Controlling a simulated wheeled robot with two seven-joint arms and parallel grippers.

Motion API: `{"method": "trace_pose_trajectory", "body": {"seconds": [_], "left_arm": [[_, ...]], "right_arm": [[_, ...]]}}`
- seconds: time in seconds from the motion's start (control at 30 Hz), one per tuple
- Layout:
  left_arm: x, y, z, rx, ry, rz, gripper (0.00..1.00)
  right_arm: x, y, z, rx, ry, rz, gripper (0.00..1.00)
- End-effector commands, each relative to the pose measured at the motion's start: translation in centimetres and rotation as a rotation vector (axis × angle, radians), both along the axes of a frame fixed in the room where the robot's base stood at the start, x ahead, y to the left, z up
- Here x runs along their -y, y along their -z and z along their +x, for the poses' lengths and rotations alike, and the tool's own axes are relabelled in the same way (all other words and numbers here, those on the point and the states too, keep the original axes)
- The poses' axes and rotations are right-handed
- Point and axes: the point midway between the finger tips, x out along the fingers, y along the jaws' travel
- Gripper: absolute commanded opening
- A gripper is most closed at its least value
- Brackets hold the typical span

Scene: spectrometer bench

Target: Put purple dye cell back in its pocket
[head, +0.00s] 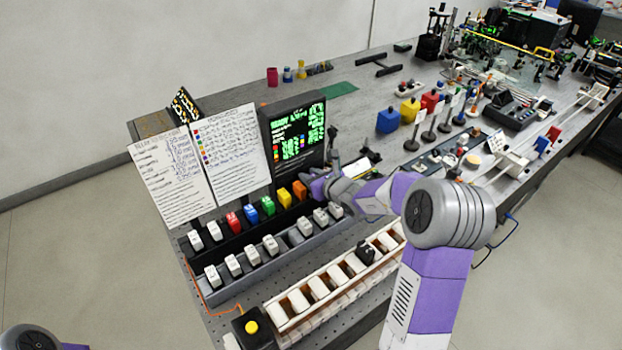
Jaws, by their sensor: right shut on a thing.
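My right arm reaches in from the right, and its gripper (322,184) is at the right end of the row of coloured dye cells, just below the screen. It is shut on a small purple piece, the purple dye cell (316,187), which is mostly hidden by the fingers. I cannot tell whether the cell is in a pocket or above it. The black rack (228,243) holds red (233,221), blue (267,205), green (268,207), yellow (284,197) and orange (299,190) cells beside it. My left gripper is out of view.
A dark screen with green text (297,132) and two paper sheets (228,155) stand behind the rack. A grey rack of white-topped pieces (252,256) and a long white tray (282,325) lie in front. A yellow button box (251,328) is at the near edge.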

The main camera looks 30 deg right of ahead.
Motion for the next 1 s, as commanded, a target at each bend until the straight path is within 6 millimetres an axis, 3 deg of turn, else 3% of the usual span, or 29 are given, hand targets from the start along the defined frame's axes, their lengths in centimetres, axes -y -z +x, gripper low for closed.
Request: {"method": "trace_pose_trajectory", "body": {"seconds": [0.33,0.37,0.43,0.8,1.0], "left_arm": [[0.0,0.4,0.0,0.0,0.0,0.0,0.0],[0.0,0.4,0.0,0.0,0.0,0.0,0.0],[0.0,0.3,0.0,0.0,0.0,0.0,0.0],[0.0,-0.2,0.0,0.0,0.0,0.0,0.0],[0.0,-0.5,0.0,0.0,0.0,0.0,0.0]], "right_arm": [[0.0,0.3,0.0,0.001,0.0,-0.001,0.0],[0.0,0.3,0.0,0.0,0.0,0.0,0.3],[0.0,0.2,0.0,0.0,0.0,0.0,0.37],[0.0,-0.2,0.0,0.0,0.0,0.0,0.37],[0.3,-1.6,-3.1,0.001,0.002,-0.002,0.37]]}}
